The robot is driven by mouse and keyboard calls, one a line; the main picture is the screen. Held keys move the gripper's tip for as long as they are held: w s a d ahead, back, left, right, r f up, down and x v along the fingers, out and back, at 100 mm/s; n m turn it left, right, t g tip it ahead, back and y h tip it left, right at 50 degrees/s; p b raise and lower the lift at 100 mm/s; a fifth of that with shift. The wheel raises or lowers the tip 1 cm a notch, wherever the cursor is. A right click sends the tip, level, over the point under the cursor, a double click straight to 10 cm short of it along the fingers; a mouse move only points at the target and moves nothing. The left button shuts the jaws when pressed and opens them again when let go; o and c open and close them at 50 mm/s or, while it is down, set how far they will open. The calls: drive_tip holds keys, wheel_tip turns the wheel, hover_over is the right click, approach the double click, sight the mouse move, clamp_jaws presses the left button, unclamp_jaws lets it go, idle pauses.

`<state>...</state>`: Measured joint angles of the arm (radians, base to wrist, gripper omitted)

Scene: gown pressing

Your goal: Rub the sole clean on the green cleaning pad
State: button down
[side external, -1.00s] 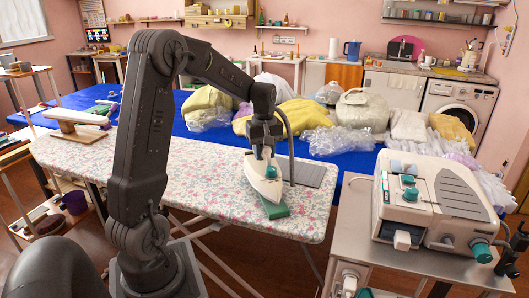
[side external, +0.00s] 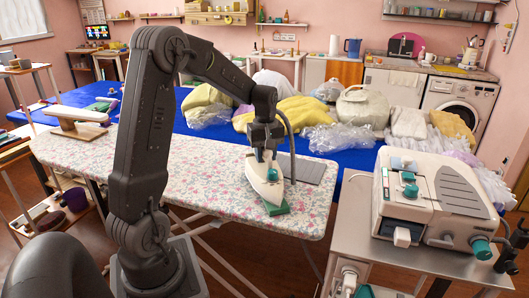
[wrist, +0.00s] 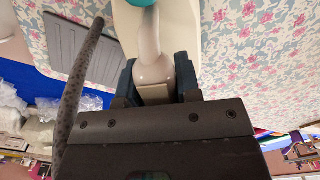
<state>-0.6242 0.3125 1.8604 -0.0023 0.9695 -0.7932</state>
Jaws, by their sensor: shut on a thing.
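A cream iron with a teal knob (side external: 268,184) is at the right part of the floral ironing board (side external: 130,170). My gripper (side external: 264,153) is shut on the iron's handle (wrist: 153,65), which shows between the fingers in the wrist view. The green cleaning pad (side external: 279,209) lies on the board under the iron's front end. Most of the pad is hidden by the iron. I cannot tell whether the sole touches the pad.
A grey rest plate (side external: 303,169) lies on the board right of the iron. A steam station (side external: 440,205) stands on a metal cart at the right. Bagged garments (side external: 340,138) lie on the blue table behind.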

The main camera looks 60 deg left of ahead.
sight(269, 153)
drive_tip(key=shift+s+d+r, duration=0.1)
drive_tip(key=shift+s+d, duration=0.05)
drive_tip(key=shift+d, duration=0.9)
drive_tip(key=shift+s+d, duration=0.15)
drive_tip(key=shift+d, duration=0.85)
drive_tip(key=shift+s+d, duration=0.2)
drive_tip(key=shift+d, duration=1.05)
drive_tip(key=shift+s+d, duration=0.2)
drive_tip(key=shift+d, duration=1.05)
drive_tip(key=shift+w+a, duration=0.2)
drive_tip(key=shift+a, duration=1.1)
drive_tip(key=shift+w+a, duration=0.15)
drive_tip(key=shift+a, duration=1.1)
drive_tip(key=shift+a, duration=0.2)
drive_tip(key=shift+w+a, duration=0.2)
drive_tip(key=shift+a, duration=0.95)
drive_tip(key=shift+w+a, duration=0.2)
drive_tip(key=shift+a, duration=0.9)
